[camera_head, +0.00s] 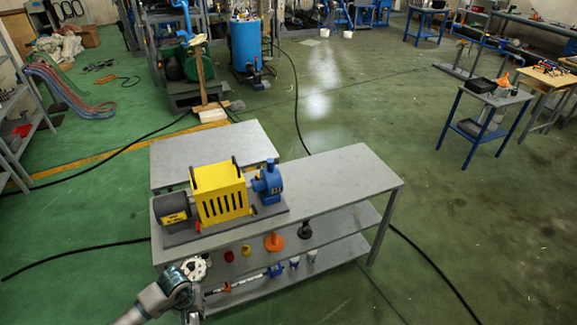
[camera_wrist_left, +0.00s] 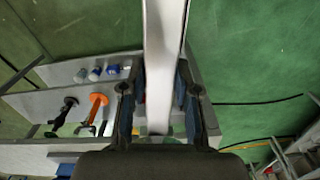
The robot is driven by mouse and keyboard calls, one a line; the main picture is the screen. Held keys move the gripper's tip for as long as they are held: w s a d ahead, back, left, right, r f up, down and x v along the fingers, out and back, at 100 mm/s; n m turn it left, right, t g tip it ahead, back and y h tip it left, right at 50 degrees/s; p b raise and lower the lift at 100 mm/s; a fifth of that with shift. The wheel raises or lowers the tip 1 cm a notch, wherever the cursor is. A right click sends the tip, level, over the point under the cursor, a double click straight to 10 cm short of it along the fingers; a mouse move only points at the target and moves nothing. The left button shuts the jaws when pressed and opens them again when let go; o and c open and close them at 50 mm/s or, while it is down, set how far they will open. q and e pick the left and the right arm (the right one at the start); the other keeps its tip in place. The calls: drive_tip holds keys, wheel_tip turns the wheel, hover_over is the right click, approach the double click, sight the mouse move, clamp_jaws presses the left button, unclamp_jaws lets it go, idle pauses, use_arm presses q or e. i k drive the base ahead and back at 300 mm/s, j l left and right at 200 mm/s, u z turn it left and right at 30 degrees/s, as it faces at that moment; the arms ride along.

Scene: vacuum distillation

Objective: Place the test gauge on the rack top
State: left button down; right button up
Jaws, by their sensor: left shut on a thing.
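My left gripper (camera_head: 187,280) is at the near left corner of the grey rack, in front of its top's front edge. It is shut on a small pale round thing (camera_head: 194,267), which looks like the test gauge; its dial face cannot be read. In the left wrist view the two dark fingers (camera_wrist_left: 158,105) stand on either side of a long pale bar (camera_wrist_left: 164,50); I cannot tell whether it belongs to the gauge or the rack. The rack top (camera_head: 345,178) is flat and grey. My right gripper is not in view.
A yellow caged pump (camera_head: 221,192) with a blue end (camera_head: 267,183) fills the rack top's left half. The right half is clear. Lower shelves hold an orange piece (camera_head: 274,241), a black piece (camera_head: 305,230) and small fittings. A lower grey table (camera_head: 215,155) stands behind.

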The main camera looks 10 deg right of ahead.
sight(333, 173)
drive_tip(key=i+l+z, duration=0.3)
drive_tip(key=z, duration=0.15)
drive_tip(key=i+l+z, duration=0.15)
drive_tip(key=i+z, duration=0.25)
drive_tip(key=i+l+z, duration=0.1)
drive_tip(key=i+z, duration=0.15)
drive_tip(key=z, duration=0.2)
drive_tip(key=i, duration=1.2)
